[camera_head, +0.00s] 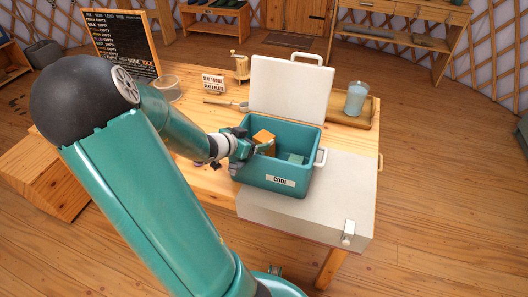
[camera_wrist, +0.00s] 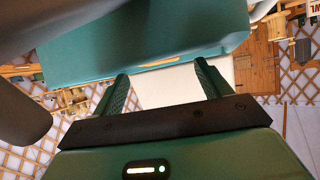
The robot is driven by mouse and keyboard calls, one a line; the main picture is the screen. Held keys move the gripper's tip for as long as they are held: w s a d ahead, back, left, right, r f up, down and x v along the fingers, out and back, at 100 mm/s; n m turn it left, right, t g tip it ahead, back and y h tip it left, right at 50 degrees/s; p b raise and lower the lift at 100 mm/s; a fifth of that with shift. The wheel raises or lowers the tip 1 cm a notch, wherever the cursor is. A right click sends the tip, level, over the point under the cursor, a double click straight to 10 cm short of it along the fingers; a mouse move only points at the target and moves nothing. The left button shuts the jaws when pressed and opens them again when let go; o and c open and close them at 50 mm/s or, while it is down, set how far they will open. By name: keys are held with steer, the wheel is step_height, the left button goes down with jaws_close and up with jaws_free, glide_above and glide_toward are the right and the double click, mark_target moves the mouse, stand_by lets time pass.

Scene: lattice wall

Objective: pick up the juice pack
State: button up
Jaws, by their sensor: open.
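An orange carton that looks like the juice pack (camera_head: 264,138) stands inside the open teal cooler box (camera_head: 265,181) marked COOL, near its far left side. A smaller pale green block (camera_head: 296,158) lies to its right in the box. My gripper (camera_head: 246,148) is at the cooler's left side, just left of the orange carton, its fingers partly hidden. In the wrist view my gripper (camera_wrist: 161,70) shows two parted fingers with no object clearly between them. A large teal surface (camera_wrist: 130,50), likely the cooler, fills the top there. I cannot tell whether a finger touches the carton.
The white cooler lid (camera_head: 290,90) stands up behind the box. A wooden tray (camera_head: 352,117) with a glass (camera_head: 356,97) is to the right. A scoop, a small sign (camera_head: 213,84) and a chalkboard (camera_head: 122,43) are behind left.

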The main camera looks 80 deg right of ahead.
mark_target(262, 138)
steer(key=x, duration=0.5)
jaws_close()
